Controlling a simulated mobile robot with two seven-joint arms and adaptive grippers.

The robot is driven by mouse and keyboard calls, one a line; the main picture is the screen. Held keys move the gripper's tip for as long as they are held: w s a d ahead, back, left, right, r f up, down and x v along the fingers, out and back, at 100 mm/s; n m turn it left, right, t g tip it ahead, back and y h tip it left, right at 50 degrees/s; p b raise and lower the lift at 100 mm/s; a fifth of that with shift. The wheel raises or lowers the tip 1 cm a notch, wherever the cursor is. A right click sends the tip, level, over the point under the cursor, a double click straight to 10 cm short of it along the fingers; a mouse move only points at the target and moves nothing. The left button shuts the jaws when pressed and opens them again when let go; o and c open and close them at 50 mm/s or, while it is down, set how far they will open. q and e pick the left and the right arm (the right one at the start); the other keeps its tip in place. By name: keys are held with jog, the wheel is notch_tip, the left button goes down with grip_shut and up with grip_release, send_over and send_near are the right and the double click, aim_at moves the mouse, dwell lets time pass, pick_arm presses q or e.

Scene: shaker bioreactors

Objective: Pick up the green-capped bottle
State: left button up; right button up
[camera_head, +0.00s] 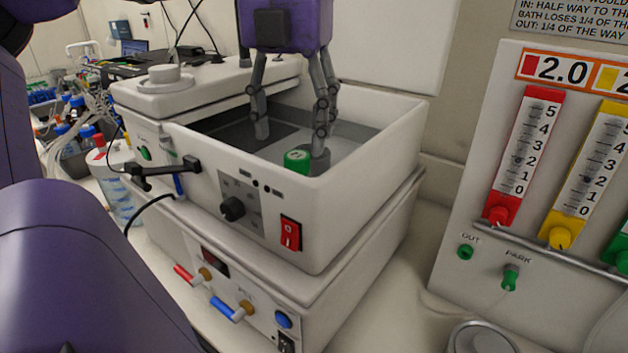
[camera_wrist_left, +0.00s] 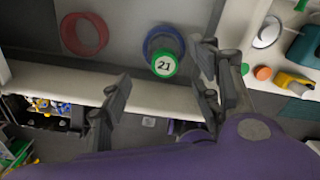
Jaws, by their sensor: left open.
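The green-capped bottle (camera_head: 297,160) stands inside the white open-topped bath (camera_head: 385,150), close to its front wall. Only its green cap shows above the rim in the head view. In the left wrist view the cap (camera_wrist_left: 165,65) bears the number 21 and sits in front of a blue ring (camera_wrist_left: 163,42). My left gripper (camera_head: 290,145) reaches down into the bath from above, its fingers spread and empty. One finger is just right of the cap in the head view. In the left wrist view the cap lies beyond the open fingers (camera_wrist_left: 160,90), nearer the right one. My right gripper is not seen.
A red ring (camera_wrist_left: 84,34) lies in the bath left of the bottle in the wrist view. The bath's walls surround the fingers. A panel with red and yellow flow gauges (camera_head: 525,155) stands at the right. Tubing and bottles (camera_head: 75,120) crowd the left.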

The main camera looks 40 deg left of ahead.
aim_at(294, 154)
pick_arm(q)
notch_tip(294, 154, down, 7)
jog(key=shift+f, duration=0.1)
dwell(0.3)
jog(key=shift+c, duration=0.5)
jog(key=c, duration=1.1)
jog(key=shift+c, duration=0.5)
jog(key=shift+r, duration=0.2)
